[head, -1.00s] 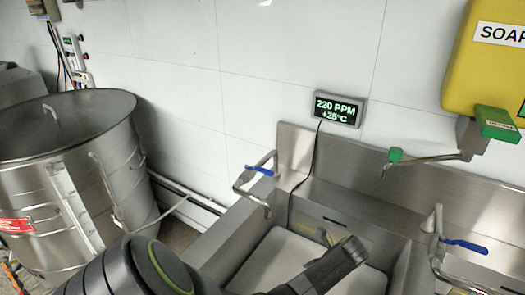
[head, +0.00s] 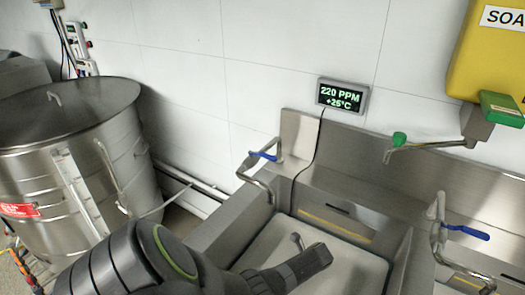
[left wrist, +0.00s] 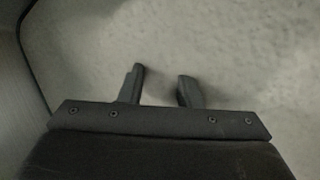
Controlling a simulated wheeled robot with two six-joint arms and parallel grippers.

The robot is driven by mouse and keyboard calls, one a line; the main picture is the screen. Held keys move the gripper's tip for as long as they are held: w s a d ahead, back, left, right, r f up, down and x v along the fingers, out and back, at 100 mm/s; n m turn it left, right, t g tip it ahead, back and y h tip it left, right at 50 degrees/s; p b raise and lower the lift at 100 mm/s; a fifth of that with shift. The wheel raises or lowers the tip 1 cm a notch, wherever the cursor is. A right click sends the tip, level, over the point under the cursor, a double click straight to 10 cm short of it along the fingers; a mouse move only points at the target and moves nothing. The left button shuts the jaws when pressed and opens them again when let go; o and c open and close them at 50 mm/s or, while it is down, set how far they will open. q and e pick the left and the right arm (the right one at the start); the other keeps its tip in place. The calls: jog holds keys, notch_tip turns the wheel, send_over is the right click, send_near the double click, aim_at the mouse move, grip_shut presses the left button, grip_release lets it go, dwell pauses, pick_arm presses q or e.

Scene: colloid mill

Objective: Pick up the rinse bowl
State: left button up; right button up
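I cannot make out a rinse bowl for certain in either view. My left arm reaches over the left sink basin (head: 262,246) in the head view, and its dark end covers part of the basin floor. In the left wrist view my left gripper (left wrist: 160,73) has its two fingers apart with nothing between them. Under it is a pale speckled surface (left wrist: 220,50) with a dark curved edge at the left. A small grey upright piece shows beside the arm end, and I cannot tell what it is. My right gripper is not in view.
A tap with a blue lever (head: 264,156) stands at the basin's back left. Another blue-lever tap (head: 462,231) is at the right. A display (head: 342,95) and a yellow soap dispenser (head: 496,60) are on the wall. A large steel vessel (head: 75,150) stands at the left.

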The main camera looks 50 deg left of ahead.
pick_arm(q)
jog(key=shift+b+x, duration=0.3)
jog(key=shift+x, duration=1.1)
jog(key=shift+r, duration=0.1)
jog(key=shift+c, duration=0.4)
grip_shut()
jog(key=shift+r, duration=0.1)
